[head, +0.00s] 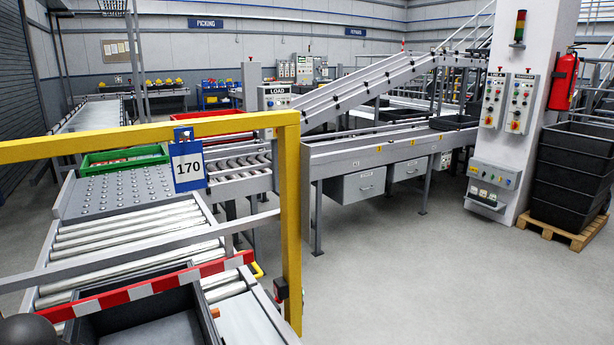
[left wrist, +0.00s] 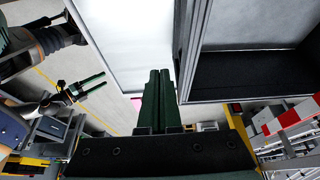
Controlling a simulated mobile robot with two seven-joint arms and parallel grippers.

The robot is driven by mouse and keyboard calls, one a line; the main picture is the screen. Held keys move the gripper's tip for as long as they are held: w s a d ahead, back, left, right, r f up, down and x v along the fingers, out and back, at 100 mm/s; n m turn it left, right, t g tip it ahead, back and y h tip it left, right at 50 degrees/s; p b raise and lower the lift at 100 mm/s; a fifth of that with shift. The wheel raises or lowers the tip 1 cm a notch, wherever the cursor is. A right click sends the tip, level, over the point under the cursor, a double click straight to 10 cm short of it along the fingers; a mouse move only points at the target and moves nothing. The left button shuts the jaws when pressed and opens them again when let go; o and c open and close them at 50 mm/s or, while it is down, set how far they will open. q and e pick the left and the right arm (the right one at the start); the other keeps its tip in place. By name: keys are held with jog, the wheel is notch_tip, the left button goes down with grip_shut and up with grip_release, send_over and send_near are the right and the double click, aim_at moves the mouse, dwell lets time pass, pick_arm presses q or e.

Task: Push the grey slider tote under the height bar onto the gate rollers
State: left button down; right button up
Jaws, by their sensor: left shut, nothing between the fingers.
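The grey slider tote (head: 200,318) is at the bottom of the head view, open-topped and dark inside. Its far rim is close to the red-and-white height bar (head: 150,286), which crosses above the line. The gate rollers (head: 125,235) lie beyond the bar. In the left wrist view the tote (left wrist: 245,97) fills the upper right. My left gripper (left wrist: 160,75) is shut and empty, just left of the tote's wall in that view; I cannot tell if it touches. My right gripper (left wrist: 92,84) shows at the left there, fingers apart and empty.
A yellow frame (head: 291,220) with a 170 sign (head: 188,166) stands over the line. Past the rollers are a ball-transfer table (head: 120,190) and a green crate (head: 124,160). Black totes (head: 572,175) are stacked on a pallet at right. The floor at right is clear.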

pick_arm(q)
notch_tip(320, 180, down, 5)
jog(key=shift+f+b, duration=0.2)
jog(key=shift+b, duration=0.75)
jog(key=w+a+p, duration=0.3)
jog(key=w+p, duration=0.3)
jog(key=p, duration=0.1)
jog(key=shift+a+p, duration=0.3)
jog(key=shift+a, duration=0.05)
dwell(0.9)
